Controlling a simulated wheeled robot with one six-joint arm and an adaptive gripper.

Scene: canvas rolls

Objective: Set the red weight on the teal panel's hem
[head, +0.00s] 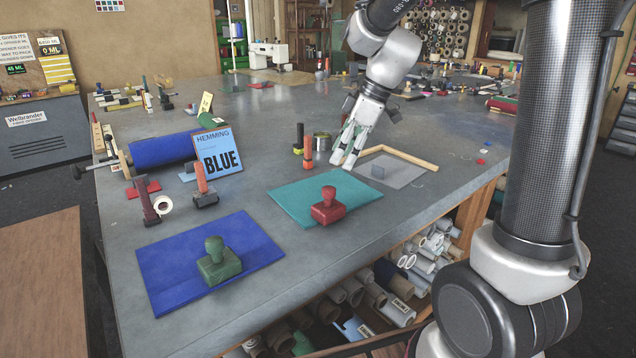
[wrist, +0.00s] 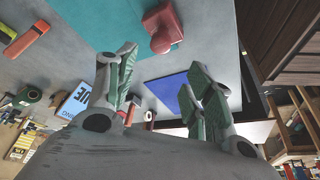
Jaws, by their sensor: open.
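The red weight (head: 328,208), a block with a round knob, stands upright on the near edge strip of the teal panel (head: 300,190). I cannot tell where the hem line runs under it. The teal panel lies flat on the grey table. My gripper (head: 344,162) is open and empty, above the table just beyond the panel's far edge, apart from the weight. In the wrist view, the red weight (wrist: 163,30) and part of the teal panel (wrist: 95,22) are at the top, beyond the open fingers (wrist: 165,72).
A blue panel (head: 170,267) with a green weight (head: 217,262) lies at the front left. A "HEMMING BLUE" sign (head: 216,150), blue roll (head: 165,149) and orange-handled tool (head: 203,185) stand behind. An orange-topped stick (head: 307,150) and grey sheet (head: 400,171) are near my gripper.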

